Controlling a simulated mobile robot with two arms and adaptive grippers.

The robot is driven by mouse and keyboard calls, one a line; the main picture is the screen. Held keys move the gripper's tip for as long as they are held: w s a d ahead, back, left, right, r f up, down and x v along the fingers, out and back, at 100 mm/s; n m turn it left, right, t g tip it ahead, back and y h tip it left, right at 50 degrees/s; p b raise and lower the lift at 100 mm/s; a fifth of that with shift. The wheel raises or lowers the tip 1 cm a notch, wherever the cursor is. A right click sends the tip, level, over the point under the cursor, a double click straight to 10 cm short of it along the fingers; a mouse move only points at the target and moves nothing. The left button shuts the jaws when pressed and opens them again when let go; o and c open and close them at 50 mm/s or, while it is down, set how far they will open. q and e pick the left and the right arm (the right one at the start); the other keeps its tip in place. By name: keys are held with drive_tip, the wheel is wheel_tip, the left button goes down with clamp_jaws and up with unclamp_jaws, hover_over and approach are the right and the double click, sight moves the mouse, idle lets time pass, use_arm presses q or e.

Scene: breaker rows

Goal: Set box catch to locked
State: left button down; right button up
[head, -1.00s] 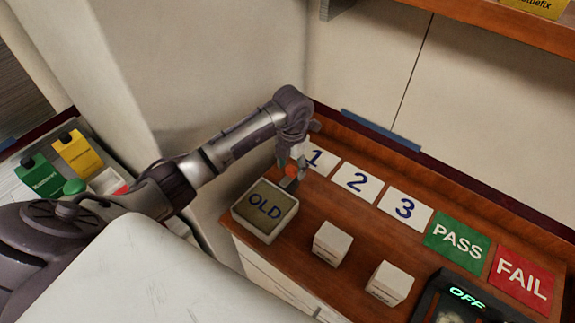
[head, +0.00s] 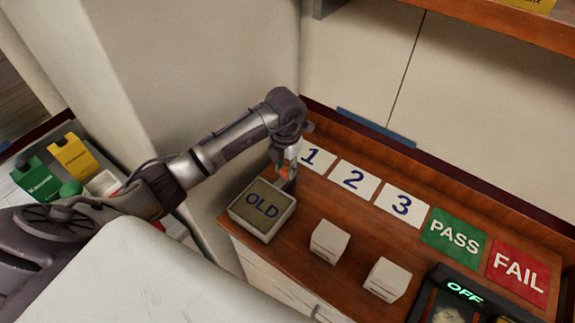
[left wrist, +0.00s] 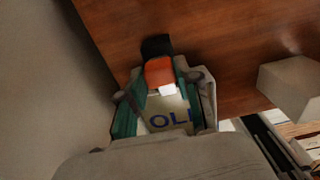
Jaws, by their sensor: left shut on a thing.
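My left gripper (head: 286,176) is just behind the tray marked OLD (head: 264,236), above the wooden counter. In the left wrist view the gripper (left wrist: 160,95) is shut on an orange-red piece (left wrist: 159,72) with a black end and a small white patch. The OLD lettering shows beyond it, between the green fingers. I cannot make out a box catch in either view. A dark box with a lit OFF sign (head: 465,293) stands at the lower right and is cut off by the frame. My right gripper is not in view.
Two small white boxes (head: 329,241) (head: 387,279) stand on the counter (head: 345,286). White cards 1, 2 and 3 (head: 354,180), a green PASS card (head: 453,238) and a red FAIL card (head: 518,271) lie along the back. Green (head: 37,180) and yellow (head: 73,157) packs stand far left.

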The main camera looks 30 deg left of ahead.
use_arm(q)
drive_tip(key=shift+s+a, duration=0.15)
drive_tip(key=shift+s, duration=1.1)
drive_tip(key=shift+f, duration=0.1)
drive_tip(key=shift+w, duration=0.1)
drive_tip(key=c, duration=1.1)
unclamp_jaws()
drive_tip(key=o, duration=0.3)
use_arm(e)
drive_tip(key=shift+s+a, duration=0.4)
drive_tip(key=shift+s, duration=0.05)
use_arm(q)
drive_tip(key=shift+w, duration=0.1)
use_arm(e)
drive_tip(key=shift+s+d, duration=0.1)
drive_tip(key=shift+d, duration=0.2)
